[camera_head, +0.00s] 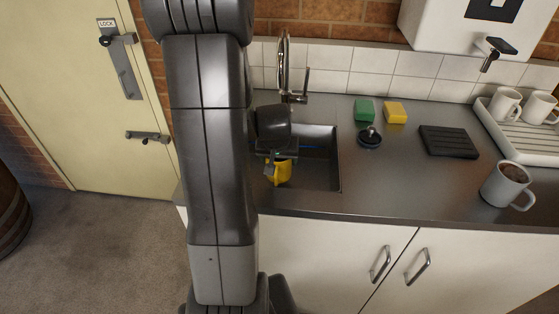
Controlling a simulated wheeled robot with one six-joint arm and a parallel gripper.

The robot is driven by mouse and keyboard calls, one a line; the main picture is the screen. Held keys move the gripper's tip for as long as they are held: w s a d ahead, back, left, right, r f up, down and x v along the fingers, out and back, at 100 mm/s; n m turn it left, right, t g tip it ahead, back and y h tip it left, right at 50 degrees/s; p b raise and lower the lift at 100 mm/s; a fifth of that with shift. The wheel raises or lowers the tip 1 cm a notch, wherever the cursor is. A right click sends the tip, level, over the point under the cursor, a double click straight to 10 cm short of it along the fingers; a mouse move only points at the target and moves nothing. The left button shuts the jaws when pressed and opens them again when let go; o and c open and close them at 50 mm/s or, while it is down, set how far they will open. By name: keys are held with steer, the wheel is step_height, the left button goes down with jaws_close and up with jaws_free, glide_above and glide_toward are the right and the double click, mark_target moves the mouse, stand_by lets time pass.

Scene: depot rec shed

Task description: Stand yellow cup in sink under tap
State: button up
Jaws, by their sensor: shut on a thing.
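The yellow cup (282,172) is at the sink, in the left part of the basin as seen here. My gripper (274,163) is over it and shut on it, and hides its upper part. Whether the cup's base touches the sink floor I cannot tell. The sink (322,172) is a square steel basin set in the counter, partly hidden behind my arm. The tap (283,62) is a tall curved chrome one with a side lever, at the sink's back edge; its spout end is partly hidden behind my wrist.
Right of the sink are a black sink plug (370,138), a green sponge (365,110), a yellow sponge (396,112) and a black ribbed mat (448,141). A filled mug (508,186) stands near the counter's front. A drying rack (536,148) holds white mugs. A white water heater (448,28) hangs above.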

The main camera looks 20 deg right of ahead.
step_height(320, 180, down, 3)
steer(key=shift+w+r, duration=0.1)
steer(key=shift+r, duration=0.05)
steer(key=w, duration=0.1)
steer(key=w+d, duration=0.1)
steer(key=w+p, duration=0.1)
steer(key=shift+w+d+f, duration=0.25)
steer(key=shift+d+f, duration=0.1)
steer(key=shift+f, duration=0.2)
steer(key=shift+f, duration=0.15)
steer(key=o, duration=1.2)
steer(key=shift+s+r, duration=0.1)
steer(key=shift+r, duration=0.4)
steer(key=v, duration=1.1)
steer(key=shift+p, duration=0.3)
